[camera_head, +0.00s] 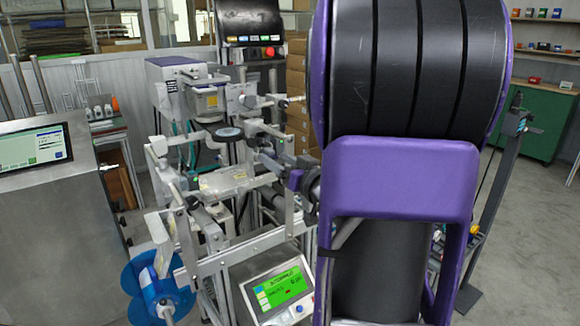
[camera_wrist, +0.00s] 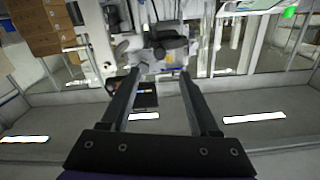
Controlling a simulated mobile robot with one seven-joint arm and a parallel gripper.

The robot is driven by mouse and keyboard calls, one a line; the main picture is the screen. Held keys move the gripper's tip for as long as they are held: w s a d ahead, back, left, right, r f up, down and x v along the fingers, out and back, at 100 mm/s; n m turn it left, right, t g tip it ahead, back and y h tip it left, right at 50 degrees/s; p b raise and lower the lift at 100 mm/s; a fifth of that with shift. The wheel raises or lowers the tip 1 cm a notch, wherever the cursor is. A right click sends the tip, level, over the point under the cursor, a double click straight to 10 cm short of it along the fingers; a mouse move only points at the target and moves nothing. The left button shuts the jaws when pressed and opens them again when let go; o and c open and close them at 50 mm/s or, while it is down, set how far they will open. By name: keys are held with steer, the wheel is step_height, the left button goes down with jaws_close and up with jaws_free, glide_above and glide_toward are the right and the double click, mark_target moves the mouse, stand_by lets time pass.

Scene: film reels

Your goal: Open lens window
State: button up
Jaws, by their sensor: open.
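In the head view a film machine (camera_head: 225,180) with a metal frame, rollers and small housings stands left of my arm. A grey-white housing (camera_head: 207,100) sits high on it, above a dark round disc (camera_head: 229,132). I cannot tell which part is the lens window. My gripper (camera_wrist: 157,76) is open in the wrist view, with two dark parallel fingers. Nothing is clearly held between them. Beyond the fingertips are blurred machine parts (camera_wrist: 163,45), and I cannot tell how near they are. In the head view my purple and black arm covers the right side of the machine.
A green-lit control screen (camera_head: 283,288) stands low at the machine's front, with a blue reel (camera_head: 158,287) to its left. A steel cabinet with a display (camera_head: 34,147) is at far left. A black panel with buttons (camera_head: 250,40) stands behind.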

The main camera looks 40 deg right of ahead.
steer(key=s, duration=0.5)
stand_by(0.4)
